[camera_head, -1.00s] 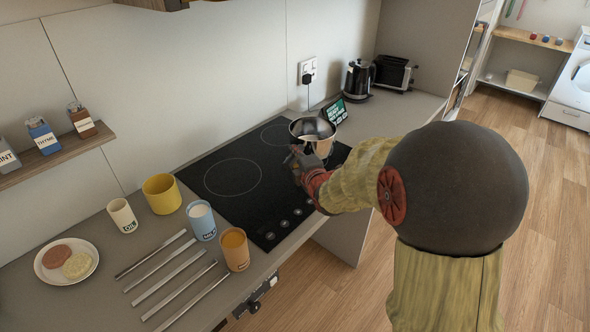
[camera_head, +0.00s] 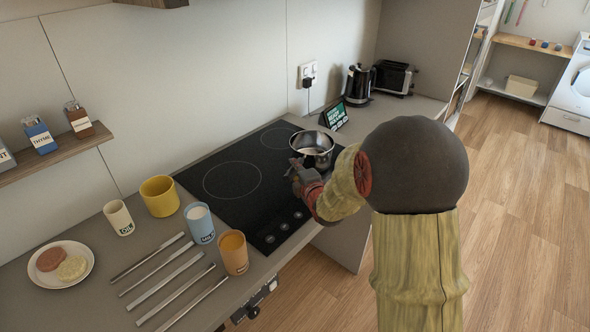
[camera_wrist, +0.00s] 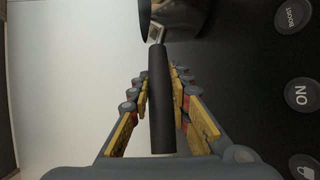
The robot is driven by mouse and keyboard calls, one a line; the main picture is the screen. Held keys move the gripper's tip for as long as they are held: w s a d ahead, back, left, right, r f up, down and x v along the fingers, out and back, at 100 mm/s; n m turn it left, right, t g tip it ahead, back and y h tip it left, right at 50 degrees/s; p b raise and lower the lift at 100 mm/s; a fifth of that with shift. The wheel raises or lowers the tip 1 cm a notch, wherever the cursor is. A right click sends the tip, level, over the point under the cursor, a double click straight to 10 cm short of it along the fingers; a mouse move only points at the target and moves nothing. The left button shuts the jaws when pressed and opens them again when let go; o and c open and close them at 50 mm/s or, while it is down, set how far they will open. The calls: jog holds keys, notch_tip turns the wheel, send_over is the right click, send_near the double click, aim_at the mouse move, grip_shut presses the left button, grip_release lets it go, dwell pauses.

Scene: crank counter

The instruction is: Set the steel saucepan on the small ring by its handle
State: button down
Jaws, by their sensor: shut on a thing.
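The steel saucepan (camera_head: 318,159) is over the right part of the black hob, its open top facing up. I cannot tell whether its base touches the glass. My gripper (camera_head: 297,173) is at the pan's near-left side, shut on its black handle. In the wrist view the handle (camera_wrist: 161,105) runs between the fingers of my gripper (camera_wrist: 159,82), with a metal bracket at its far end. A smaller ring (camera_head: 277,138) shows at the back of the hob, left of the pan. A larger ring (camera_head: 232,181) is bare at the left. The glass under the pan is hidden.
Touch controls (camera_head: 283,226) line the hob's front edge. A dark block with a green display (camera_head: 334,115) stands close behind the pan. A yellow pot (camera_head: 160,196), cups and several metal bars occupy the left counter. A kettle (camera_head: 359,82) and toaster (camera_head: 394,77) stand back right.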

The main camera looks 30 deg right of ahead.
jog(key=c, duration=1.7)
grip_release()
jog(key=shift+f, duration=0.1)
jog(key=shift+o, duration=0.2)
jog(key=shift+r, duration=0.2)
jog(key=s+a+r+m+g+y+p, duration=0.1)
jog(key=s+a+r+m+g, duration=0.2)
jog(key=s, duration=0.9)
jog(key=s+a+r+m+g, duration=0.3)
jog(key=s+a+m, duration=0.5)
jog(key=s, duration=0.5)
jog(key=s+a+r+m+g+y+p, duration=0.1)
jog(key=s+a+r+m+g, duration=0.2)
jog(key=s+a, duration=0.5)
jog(key=s+r+m, duration=0.1)
jog(key=s+m, duration=0.1)
jog(key=s, duration=0.3)
jog(key=shift+a+r+m+y+p, duration=0.2)
jog(key=shift+a+m+y+p, duration=0.05)
jog(key=shift+m+y+p, duration=0.05)
jog(key=shift+s, duration=0.1)
